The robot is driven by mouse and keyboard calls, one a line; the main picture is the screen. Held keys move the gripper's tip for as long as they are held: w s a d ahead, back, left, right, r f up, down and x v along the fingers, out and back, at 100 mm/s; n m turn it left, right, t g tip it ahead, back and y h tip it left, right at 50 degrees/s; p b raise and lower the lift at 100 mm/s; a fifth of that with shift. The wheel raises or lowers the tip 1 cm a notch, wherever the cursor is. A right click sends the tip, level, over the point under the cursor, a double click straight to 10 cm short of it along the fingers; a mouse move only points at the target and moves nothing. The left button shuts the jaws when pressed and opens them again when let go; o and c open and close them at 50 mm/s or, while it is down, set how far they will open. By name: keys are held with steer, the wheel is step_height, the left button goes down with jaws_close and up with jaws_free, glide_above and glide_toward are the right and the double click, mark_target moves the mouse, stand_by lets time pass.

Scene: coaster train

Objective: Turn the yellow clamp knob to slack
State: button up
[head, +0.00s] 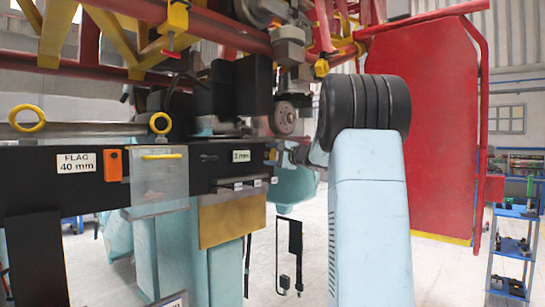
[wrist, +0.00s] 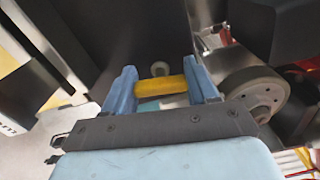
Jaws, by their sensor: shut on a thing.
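The yellow clamp knob (wrist: 160,87) shows in the wrist view as a short yellow bar. It lies crosswise between the two blue fingers of my gripper (wrist: 161,84). The fingers are shut on it, one at each end. A small pale round part (wrist: 160,69) sits just behind the knob, against a dark surface. What the knob is mounted on is mostly hidden by the fingers and the gripper body. In the head view I cannot make out this knob or my fingertips; my arm stands in front at the right of the bench.
A grey round wheel (wrist: 255,92) is close to the right finger in the wrist view; it also shows in the head view (head: 284,117). A dark bench (head: 40,165) carries a clear panel (head: 160,185) and labels. A large red panel (head: 425,120) stands at the right.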

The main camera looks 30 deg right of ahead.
steer(key=shift+a+f+n, duration=0.15)
steer(key=shift+f+n, duration=0.1)
steer(key=shift+n, duration=0.75)
steer(key=shift+f, duration=0.1)
steer(key=o, duration=1.1)
steer(key=shift+a+r, duration=0.1)
steer(key=shift+r, duration=0.1)
steer(key=shift+c, duration=0.2)
steer(key=shift+s+d, duration=0.3)
steer(key=shift+s, duration=0.2)
steer(key=v, duration=1.2)
steer(key=shift+s, duration=0.35)
